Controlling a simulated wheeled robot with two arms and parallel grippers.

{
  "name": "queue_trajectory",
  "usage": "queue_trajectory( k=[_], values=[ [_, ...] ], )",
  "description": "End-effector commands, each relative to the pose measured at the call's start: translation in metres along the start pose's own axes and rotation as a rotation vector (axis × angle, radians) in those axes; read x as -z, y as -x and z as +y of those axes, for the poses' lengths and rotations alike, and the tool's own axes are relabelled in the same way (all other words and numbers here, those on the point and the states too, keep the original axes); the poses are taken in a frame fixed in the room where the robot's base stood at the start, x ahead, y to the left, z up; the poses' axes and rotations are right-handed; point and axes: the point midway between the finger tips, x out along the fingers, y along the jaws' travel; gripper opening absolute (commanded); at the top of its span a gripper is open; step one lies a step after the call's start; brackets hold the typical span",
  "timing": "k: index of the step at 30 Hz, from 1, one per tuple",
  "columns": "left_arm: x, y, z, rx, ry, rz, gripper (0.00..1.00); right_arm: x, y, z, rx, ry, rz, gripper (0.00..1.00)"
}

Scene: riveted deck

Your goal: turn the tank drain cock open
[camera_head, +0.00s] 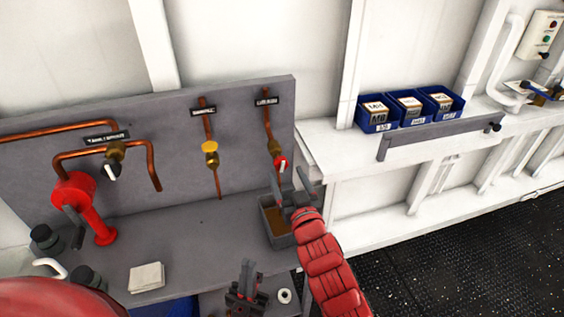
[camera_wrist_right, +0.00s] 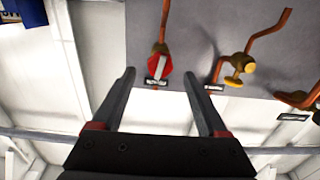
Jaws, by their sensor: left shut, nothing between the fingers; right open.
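A grey panel (camera_head: 225,130) carries three labelled cocks on copper pipes. The left brass cock (camera_head: 113,152) has a dark-and-white handle, and its label (camera_head: 107,139) seems to begin with "TANK"; the rest is too small to read surely. The middle cock (camera_head: 210,148) is yellow; the right one has a red handle (camera_head: 281,163). My right gripper (camera_head: 289,181) is open and empty in front of the red handle, which shows between its fingers in the right wrist view (camera_wrist_right: 159,64). My left gripper (camera_head: 247,272) is shut and empty, low at the bench's front edge.
A grey tray (camera_head: 270,235) with brown contents sits below the red-handled cock. A red pump-like fitting (camera_head: 80,200), dark knobs (camera_head: 46,238) and a white pad (camera_head: 146,278) are on the bench's left. Blue bins (camera_head: 375,124) stand on the right shelf.

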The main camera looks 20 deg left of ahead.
Motion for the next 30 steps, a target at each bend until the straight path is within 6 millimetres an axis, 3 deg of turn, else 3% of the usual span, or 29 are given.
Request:
queue_trajectory(
  k=[9,23,30],
  values=[
    [0.002,-0.014,-0.001,0.000,0.000,0.000,0.00,0.003,-0.041,-0.001,0.001,0.000,0.003,0.77],
    [0.003,-0.015,-0.001,0.000,0.000,0.000,0.00,0.000,-0.050,0.000,0.000,-0.001,0.001,0.77],
    [0.003,-0.015,-0.001,0.000,0.000,0.000,0.00,0.000,-0.050,0.000,0.000,0.000,0.001,0.35]
  ],
)
